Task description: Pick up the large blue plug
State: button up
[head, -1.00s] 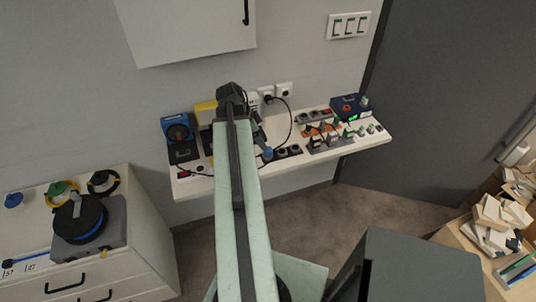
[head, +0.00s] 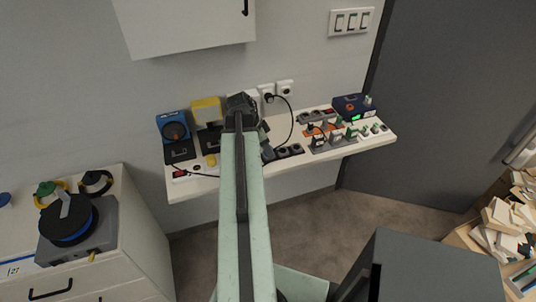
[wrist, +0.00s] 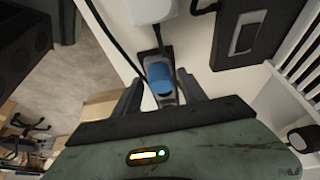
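The large blue plug (wrist: 160,78) shows in the wrist view as a rounded blue body with a grey end, on the white shelf top. My gripper (wrist: 159,80) is open, with one dark finger on each side of the plug. A narrow gap shows beside the plug; I cannot tell whether either finger touches it. In the head view, my gripper (head: 265,147) is low over the front of the shelf, and it and the arm hide the plug. Another blue plug (head: 5,200) is partly visible on the left cabinet.
The white shelf (head: 208,184) carries a blue device (head: 173,129), a yellow box (head: 207,110), socket strips (head: 289,151) and several chargers. A black cable (head: 291,120) hangs from the wall socket. A cable reel (head: 68,220) stands on the left cabinet. Open floor lies below the shelf.

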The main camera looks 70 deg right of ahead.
grip_shut()
jog(key=shift+r, duration=0.1)
notch_tip(320, 180, up, 10)
jog(key=p, duration=1)
jog(key=shift+s, duration=0.1)
